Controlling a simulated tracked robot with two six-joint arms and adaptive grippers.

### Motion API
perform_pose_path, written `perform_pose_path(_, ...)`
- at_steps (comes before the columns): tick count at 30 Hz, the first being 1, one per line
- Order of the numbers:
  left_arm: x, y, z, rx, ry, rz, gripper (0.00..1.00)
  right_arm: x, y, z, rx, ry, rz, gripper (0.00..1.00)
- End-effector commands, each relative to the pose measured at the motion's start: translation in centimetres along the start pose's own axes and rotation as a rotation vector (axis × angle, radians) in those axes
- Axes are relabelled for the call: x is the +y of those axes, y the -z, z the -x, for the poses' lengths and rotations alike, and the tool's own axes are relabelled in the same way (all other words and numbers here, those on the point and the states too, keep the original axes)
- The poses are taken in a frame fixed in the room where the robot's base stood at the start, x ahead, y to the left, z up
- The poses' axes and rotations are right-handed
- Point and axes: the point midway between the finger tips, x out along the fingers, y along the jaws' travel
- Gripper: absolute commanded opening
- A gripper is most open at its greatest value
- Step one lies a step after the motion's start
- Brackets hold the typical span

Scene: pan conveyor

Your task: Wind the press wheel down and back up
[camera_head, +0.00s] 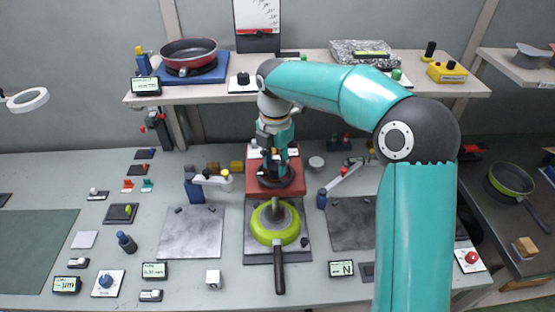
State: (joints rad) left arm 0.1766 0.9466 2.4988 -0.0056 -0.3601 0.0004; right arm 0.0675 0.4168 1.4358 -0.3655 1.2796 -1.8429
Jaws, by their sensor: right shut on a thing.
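The press (256,189) is a red block in the middle of the bench against the back. Its dark wheel (278,182) sits at the top of it, partly hidden by my arm. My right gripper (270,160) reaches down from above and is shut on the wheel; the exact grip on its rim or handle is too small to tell. A lime-green pan (277,224) lies in front of the press on a dark plate (256,257), its black handle pointing toward me. My left gripper is not in view.
A shelf (218,95) above the bench carries a red pan (189,52) and several small devices. Two grey slabs flank the green pan, the left one (190,240) fully visible. A blue-based swing arm (195,188) stands left of the press. My right arm covers the bench's right part.

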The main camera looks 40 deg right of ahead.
Motion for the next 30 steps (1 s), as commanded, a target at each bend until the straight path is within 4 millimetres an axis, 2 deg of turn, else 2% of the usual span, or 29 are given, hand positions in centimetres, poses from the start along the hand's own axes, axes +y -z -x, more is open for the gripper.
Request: perform_pose_path(30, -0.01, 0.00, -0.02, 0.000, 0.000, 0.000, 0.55, -0.26, 0.37, -0.39, 0.018, 0.009, 0.926, 0.00)
